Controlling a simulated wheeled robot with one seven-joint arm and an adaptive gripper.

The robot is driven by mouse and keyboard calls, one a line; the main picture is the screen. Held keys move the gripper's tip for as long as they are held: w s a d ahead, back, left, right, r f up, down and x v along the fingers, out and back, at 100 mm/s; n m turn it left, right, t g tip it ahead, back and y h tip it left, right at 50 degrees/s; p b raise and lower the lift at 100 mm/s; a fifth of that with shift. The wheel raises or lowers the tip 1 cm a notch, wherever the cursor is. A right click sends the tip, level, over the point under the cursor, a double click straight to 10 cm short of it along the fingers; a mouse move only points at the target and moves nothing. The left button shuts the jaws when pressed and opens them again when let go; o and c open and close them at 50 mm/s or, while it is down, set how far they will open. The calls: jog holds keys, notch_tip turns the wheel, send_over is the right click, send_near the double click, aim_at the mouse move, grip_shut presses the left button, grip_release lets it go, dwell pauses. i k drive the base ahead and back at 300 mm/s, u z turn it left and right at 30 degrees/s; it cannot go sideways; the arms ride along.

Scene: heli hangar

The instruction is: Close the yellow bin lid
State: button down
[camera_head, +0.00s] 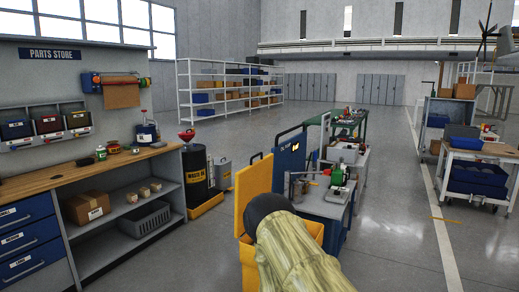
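The yellow bin (249,272) stands at the lower middle, partly hidden behind my arm. Its yellow lid (252,184) is open and stands up steeply at the bin's left and back side. My pale, fabric-like arm with a rounded black end crosses in front of the bin and hides much of its opening. The black end overlaps the lower part of the lid in the picture; I cannot tell whether it touches it. My gripper's fingers do not show.
A blue panel cart (289,165) and a grey workbench with tools (325,206) stand right behind the bin. A wooden-topped counter (95,177) runs along the left. A black waste drum (196,172) stands beyond it. Open floor (400,240) lies to the right.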

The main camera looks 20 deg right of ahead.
aim_at(254, 179)
jog(key=z, duration=0.75)
jog(key=k, duration=1)
jog(key=z, duration=1.55)
jog(key=i, duration=1.75)
jog(key=u, duration=0.7)
jog(key=i, duration=1.15)
jog(key=u, duration=1.05)
